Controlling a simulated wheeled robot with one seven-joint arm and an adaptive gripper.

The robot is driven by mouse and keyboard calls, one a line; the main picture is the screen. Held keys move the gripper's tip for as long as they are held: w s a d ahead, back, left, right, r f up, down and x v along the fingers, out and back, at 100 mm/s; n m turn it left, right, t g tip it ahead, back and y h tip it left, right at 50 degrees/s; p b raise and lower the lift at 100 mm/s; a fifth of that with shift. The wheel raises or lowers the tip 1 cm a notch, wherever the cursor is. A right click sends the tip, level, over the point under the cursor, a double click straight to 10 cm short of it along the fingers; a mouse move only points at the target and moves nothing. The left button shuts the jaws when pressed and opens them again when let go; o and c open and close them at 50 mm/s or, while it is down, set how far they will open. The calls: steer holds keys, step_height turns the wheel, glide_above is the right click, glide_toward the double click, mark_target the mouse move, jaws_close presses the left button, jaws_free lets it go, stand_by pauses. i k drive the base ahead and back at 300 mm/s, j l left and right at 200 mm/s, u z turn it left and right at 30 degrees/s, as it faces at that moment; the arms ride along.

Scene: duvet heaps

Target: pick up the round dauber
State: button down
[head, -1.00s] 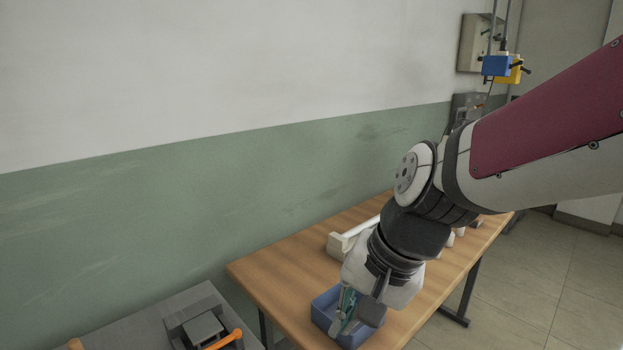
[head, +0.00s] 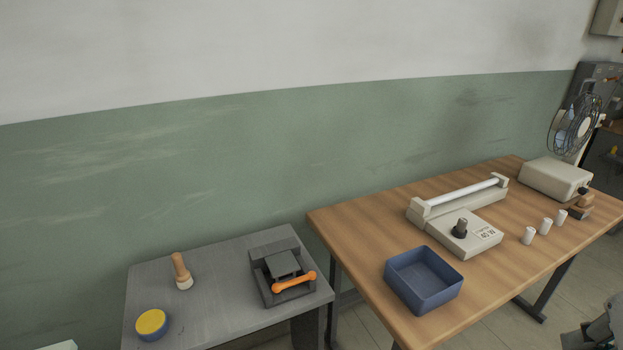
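The likely round dauber (head: 181,271) is in the head view, a wooden-handled tool with a pale, rounded lower end. It stands slightly tilted on the grey table at the left. A dark grey jointed part at the lower right edge looks like a piece of my gripper (head: 592,333). It is cut off by the frame, so its fingers cannot be read.
The grey table (head: 215,318) also holds a yellow-topped blue round tin (head: 152,324) and a dark device with an orange handle (head: 283,276). The wooden table (head: 365,230) bears an empty-looking blue bin (head: 424,279), a sealer (head: 460,215) and small white cylinders (head: 546,226).

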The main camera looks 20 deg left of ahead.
mark_target(184, 282)
steer(key=u, duration=1.5)
